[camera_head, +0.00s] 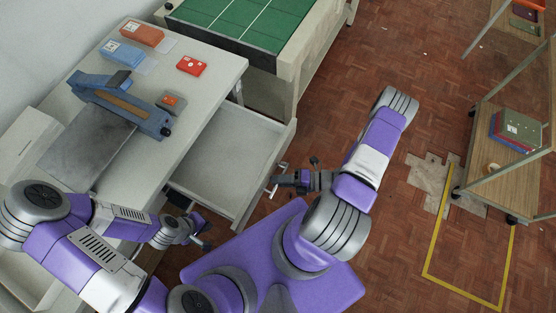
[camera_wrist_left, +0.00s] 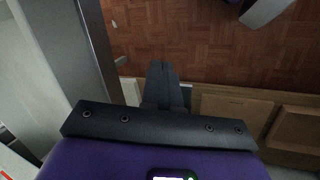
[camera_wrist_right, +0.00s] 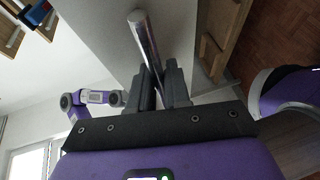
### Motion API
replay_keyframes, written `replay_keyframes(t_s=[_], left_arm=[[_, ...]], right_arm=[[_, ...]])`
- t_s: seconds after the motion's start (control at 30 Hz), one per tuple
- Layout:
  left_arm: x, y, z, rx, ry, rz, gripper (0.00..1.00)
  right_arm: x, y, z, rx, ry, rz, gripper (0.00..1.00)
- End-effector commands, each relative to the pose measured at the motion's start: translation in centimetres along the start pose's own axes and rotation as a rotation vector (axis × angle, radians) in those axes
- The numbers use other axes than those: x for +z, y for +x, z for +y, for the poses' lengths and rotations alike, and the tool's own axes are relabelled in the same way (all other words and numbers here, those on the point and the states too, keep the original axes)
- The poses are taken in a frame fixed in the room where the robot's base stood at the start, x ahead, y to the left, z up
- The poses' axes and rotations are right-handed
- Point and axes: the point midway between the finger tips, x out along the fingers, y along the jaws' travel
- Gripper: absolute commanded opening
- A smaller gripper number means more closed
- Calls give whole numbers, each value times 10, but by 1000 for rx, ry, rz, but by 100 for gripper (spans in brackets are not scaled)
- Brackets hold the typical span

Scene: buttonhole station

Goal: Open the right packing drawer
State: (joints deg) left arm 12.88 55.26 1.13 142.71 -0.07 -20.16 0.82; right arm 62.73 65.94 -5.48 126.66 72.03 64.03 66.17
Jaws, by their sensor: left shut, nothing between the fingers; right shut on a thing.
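The right packing drawer (camera_head: 228,160) is pulled out from under the white packing table and its inside looks empty. My right gripper (camera_head: 276,181) is at the drawer's front. It is shut on the drawer handle (camera_wrist_right: 146,45), a round metal bar that shows between the fingers in the right wrist view (camera_wrist_right: 163,85). My left gripper (camera_head: 204,230) is left of the drawer, low beside the table's front edge. It is shut and empty, and its fingers (camera_wrist_left: 164,70) lie together in the left wrist view.
On the table (camera_head: 205,110) stand a blue sealing device (camera_head: 122,103), an orange box (camera_head: 141,33), a blue box (camera_head: 122,53) and a red box (camera_head: 191,66). A green mat (camera_head: 240,25) lies on a bench behind. A wooden shelf rack (camera_head: 510,160) stands right. Open floor lies between.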

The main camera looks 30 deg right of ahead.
Motion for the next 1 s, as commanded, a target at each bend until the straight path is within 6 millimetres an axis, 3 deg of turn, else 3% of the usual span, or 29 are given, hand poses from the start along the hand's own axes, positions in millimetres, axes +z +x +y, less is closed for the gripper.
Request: replay_keyframes(t_s=[0.03,0.07,0.1,0.43,0.8,1.0], left_arm=[[0,0,0,0,0,0,0],[0,0,0,0,0,0,0],[0,0,0,0,0,0,0],[0,-1,0,0,0,0,0],[0,-6,2,0,0,0,0],[0,-7,3,0,0,0,0]], right_arm=[[1,0,0,-1,-1,-3,0],[1,0,0,-1,-1,-4,20],[1,0,0,-1,0,-4,23],[1,-4,0,-1,0,-4,23],[1,-61,0,-3,-1,-5,23],[1,-76,0,-1,-1,-3,23]])
